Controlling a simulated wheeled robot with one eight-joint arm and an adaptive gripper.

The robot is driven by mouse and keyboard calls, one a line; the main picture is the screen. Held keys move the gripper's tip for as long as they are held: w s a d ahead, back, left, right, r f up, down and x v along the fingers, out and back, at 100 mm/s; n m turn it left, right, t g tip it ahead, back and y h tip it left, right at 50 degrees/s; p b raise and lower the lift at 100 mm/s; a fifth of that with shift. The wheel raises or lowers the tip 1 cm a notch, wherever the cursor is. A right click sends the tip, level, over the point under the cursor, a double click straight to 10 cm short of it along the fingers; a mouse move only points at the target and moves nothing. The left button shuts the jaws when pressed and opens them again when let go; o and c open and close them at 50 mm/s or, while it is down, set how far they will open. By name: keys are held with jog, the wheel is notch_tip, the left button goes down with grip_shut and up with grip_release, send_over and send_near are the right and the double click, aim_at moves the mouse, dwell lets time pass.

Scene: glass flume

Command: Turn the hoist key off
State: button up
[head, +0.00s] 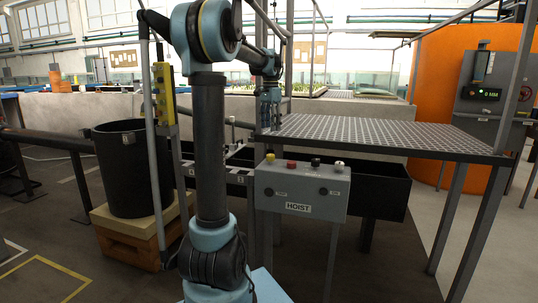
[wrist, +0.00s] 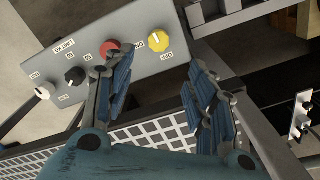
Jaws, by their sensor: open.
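The grey hoist control box (head: 300,205), labelled HOIST, stands in the middle of the head view. Its top carries a yellow knob (wrist: 159,40), a red knob (wrist: 110,49), a black knob (wrist: 75,76) and a white knob (wrist: 42,91). Its front face has two small dark round controls (head: 323,191). I cannot tell which control is the key or how it is set. My gripper (wrist: 155,72) is open and empty. In the wrist view its left finger overlaps the red knob's edge; contact is unclear. In the head view my gripper (head: 269,122) hangs above the box's left end.
A perforated metal platform (head: 380,132) with a grey frame lies behind and right of the box. A black bin (head: 125,170) stands on a wooden block at left, beside a post with a yellow pendant (head: 164,95). An orange tank (head: 440,70) is at right.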

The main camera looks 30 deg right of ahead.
aim_at(270, 154)
notch_tip(270, 154, down, 14)
jog(key=n, duration=1.9)
jog(key=shift+s+r, duration=0.1)
jog(key=shift+r, duration=0.1)
jog(key=c, duration=1.1)
